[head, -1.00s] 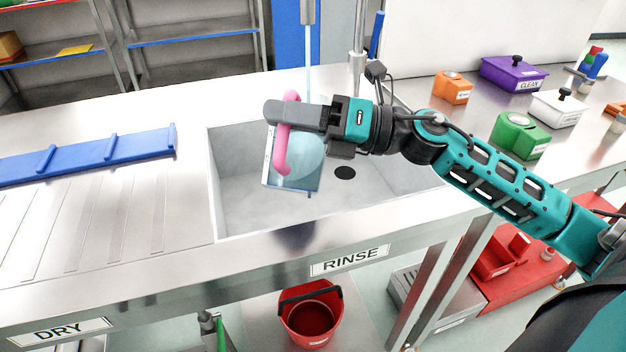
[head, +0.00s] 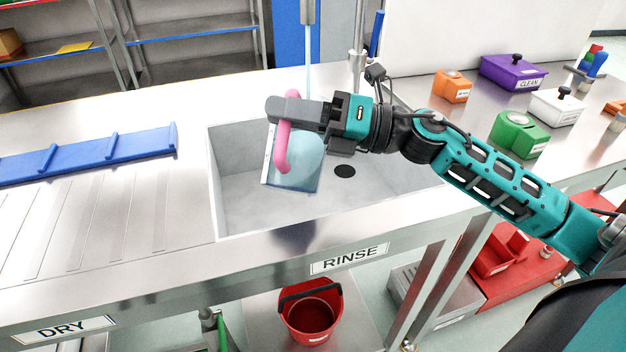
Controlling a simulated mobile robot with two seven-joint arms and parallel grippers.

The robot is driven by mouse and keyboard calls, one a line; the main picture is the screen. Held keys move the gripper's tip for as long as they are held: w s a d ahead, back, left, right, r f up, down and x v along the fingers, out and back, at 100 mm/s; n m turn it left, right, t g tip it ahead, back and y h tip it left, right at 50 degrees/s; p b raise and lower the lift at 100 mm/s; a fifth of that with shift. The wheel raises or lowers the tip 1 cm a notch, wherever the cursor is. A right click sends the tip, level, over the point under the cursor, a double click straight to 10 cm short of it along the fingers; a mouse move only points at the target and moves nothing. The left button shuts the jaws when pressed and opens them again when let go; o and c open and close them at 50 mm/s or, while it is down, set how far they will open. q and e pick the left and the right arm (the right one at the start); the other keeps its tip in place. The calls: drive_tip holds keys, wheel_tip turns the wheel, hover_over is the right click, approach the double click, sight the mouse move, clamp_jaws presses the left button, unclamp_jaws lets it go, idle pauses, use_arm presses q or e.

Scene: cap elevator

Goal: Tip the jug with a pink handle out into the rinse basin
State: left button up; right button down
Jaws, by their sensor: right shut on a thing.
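The jug (head: 300,172) is clear and bluish with a pink handle (head: 282,148). It is in the middle of the head view, over the left part of the rinse basin (head: 240,200). My right gripper (head: 285,112) is shut on the pink handle. The jug looks tilted, with pale blue liquid or tinted wall showing; I cannot tell how much is inside. A thin light-blue stream (head: 308,60) comes down from a spout behind the jug. The basin's dark drain (head: 344,171) shows right of the jug. My left gripper is not in view.
A blue rail (head: 90,155) lies on the ribbed drainboard at left. Purple (head: 513,72), orange (head: 452,87), green (head: 520,134) and white (head: 557,107) boxes stand on the right counter. A tap post (head: 358,45) rises behind the basin. A red bucket (head: 311,310) stands below.

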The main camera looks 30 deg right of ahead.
drive_tip(key=shift+w+d+r+m, duration=0.1)
drive_tip(key=shift+w+d+m, duration=0.1)
drive_tip(key=shift+m, duration=0.2)
drive_tip(key=shift+w+r+m+p, duration=0.1)
drive_tip(key=shift+m+p, duration=0.2)
drive_tip(key=shift+p, duration=0.05)
drive_tip(key=shift+w+d, duration=0.1)
drive_tip(key=shift+d, duration=0.05)
drive_tip(key=shift+t, duration=0.3)
drive_tip(key=shift+w+d+m, duration=0.25)
drive_tip(key=shift+m, duration=0.35)
drive_tip(key=shift+p, duration=0.35)
drive_tip(key=shift+w+d+m, duration=0.2)
drive_tip(key=shift+w+m, duration=0.05)
drive_tip(key=shift+m, duration=0.25)
drive_tip(key=shift+f, duration=0.2)
